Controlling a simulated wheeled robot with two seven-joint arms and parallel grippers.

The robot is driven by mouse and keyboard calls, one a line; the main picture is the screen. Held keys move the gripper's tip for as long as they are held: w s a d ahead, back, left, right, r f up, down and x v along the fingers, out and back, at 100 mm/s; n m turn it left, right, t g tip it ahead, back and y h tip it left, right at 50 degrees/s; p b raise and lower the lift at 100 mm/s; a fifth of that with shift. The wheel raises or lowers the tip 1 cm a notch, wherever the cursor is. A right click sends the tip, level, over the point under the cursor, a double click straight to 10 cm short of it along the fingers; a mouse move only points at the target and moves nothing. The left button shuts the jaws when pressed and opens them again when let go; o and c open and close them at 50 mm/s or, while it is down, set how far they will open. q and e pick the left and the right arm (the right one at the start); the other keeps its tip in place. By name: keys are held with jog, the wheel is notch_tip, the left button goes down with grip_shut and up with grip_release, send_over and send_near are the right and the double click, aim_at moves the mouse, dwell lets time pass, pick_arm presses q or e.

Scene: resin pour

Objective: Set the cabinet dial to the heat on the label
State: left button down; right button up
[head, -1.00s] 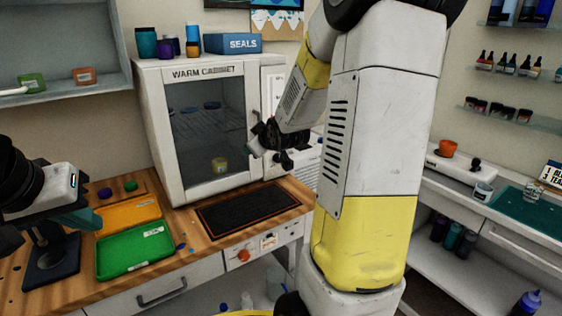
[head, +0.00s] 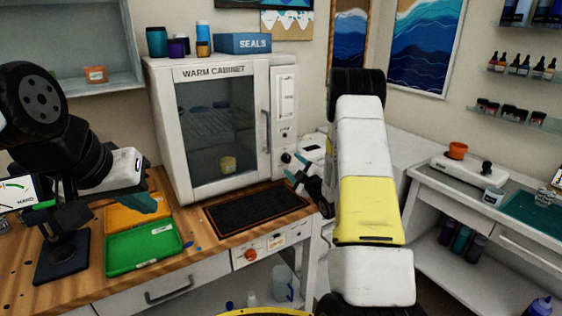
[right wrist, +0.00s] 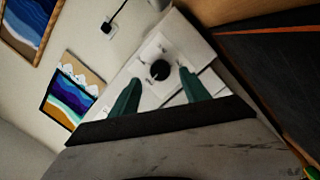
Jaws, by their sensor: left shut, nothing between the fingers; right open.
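The white warm cabinet (head: 166,110) stands on the wooden bench with its glass door closed. Its black dial (head: 286,158) is low on the right-hand front panel, and it also shows in the right wrist view (right wrist: 160,70). My right gripper (head: 297,178) is open in front of the dial. In the right wrist view its teal fingers (right wrist: 158,77) appear on either side of the dial; I cannot tell whether they touch it. My left gripper (head: 140,205) is shut and empty, above the trays. I cannot read any heat value on a label.
A black mat (head: 255,212) lies before the cabinet. A green tray (head: 143,248) and an orange tray (head: 120,220) are to its left. A yellow jar (head: 228,164) stands inside the cabinet. A blue SEALS box (head: 242,43) is on top.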

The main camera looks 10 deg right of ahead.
aim_at(288, 159)
jog(key=shift+x, duration=1.85)
jog(key=shift+a, duration=0.1)
grip_shut()
jog(key=shift+m, duration=0.3)
jog(key=m+g, duration=0.1)
jog(key=m, duration=0.5)
jog(key=shift+r, duration=0.1)
jog(key=m, duration=0.3)
jog(key=m+y, duration=0.1)
jog(key=m, duration=0.2)
jog(key=shift+g, duration=0.3)
